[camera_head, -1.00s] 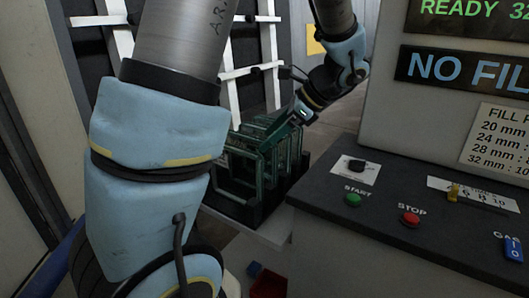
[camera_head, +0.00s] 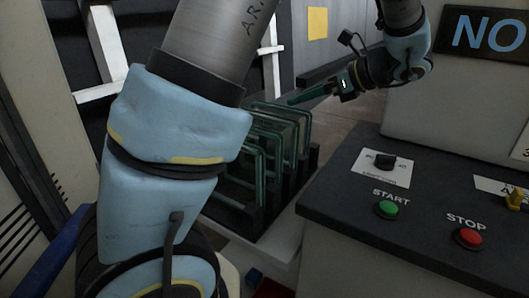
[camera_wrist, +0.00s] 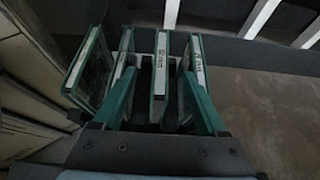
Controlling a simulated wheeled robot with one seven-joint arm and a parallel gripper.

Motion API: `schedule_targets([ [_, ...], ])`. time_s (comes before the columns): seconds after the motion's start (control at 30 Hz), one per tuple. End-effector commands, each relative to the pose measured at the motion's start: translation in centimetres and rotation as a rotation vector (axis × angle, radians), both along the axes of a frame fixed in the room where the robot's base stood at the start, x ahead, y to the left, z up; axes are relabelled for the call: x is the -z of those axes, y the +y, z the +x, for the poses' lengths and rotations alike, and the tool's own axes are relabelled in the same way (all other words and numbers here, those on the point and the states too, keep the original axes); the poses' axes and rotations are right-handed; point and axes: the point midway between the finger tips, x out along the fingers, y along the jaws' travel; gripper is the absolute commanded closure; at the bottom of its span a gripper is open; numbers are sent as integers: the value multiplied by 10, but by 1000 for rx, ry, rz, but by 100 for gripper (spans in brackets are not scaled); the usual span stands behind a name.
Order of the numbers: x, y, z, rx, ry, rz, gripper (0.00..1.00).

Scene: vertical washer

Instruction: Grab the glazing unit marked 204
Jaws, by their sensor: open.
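Several glass glazing units with green edges (camera_head: 282,118) stand upright in a dark rack (camera_head: 240,222), partly hidden by my arm in the head view. In the wrist view, their top edges carry white labels, too small and blurred to read, so I cannot tell which is 204. My gripper (camera_head: 291,101) is open near the upper rear edges of the units. In the wrist view, my gripper's two teal fingers (camera_wrist: 160,103) spread apart, with one labelled unit (camera_wrist: 160,62) lying between their lines. Another labelled unit (camera_wrist: 195,58) is beyond the right finger. Contact is not clear.
A dark control panel with a green START button (camera_head: 388,209) and a red STOP button (camera_head: 467,237) stands right of the rack. A white frame (camera_head: 101,45) is behind at left. Bare floor (camera_wrist: 262,105) lies right of the units in the wrist view.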

Motion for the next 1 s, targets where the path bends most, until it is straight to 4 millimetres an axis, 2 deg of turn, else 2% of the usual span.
schedule_targets([
  [0.07, 15, 0, 0, 0, 0, 0, 25],
  [0.27, 26, 4, 2, -2, 0, 1, 25],
  [0.53, 44, 32, 23, -3, 1, 2, 25],
  [0.77, 52, 44, 31, -2, 1, 2, 25],
  [1.0, 69, 70, 46, -4, 1, 2, 25],
])
